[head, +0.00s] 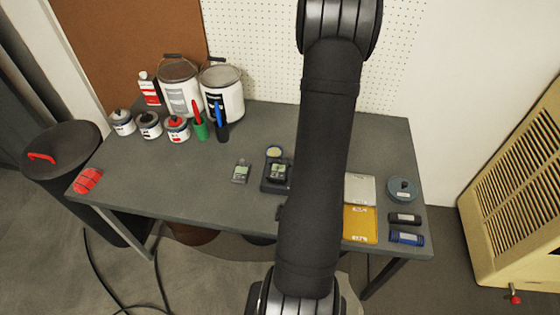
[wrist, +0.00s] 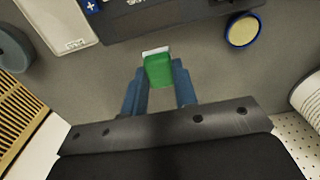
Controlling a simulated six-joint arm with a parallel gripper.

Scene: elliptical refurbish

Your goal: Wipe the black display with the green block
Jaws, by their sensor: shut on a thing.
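My gripper (wrist: 160,78) shows in the wrist view with its two blue fingers closed on the green block (wrist: 159,71). The block has a pale strip along its far edge and is held over bare grey tabletop. A dark flat panel (wrist: 175,18), which looks like the black display, lies just beyond the block at the top of the wrist view, apart from it in the picture. Its upper part is cut off by the frame. In the head view my arm hides the gripper, the block and most of the panel area.
The table's left middle is clear.

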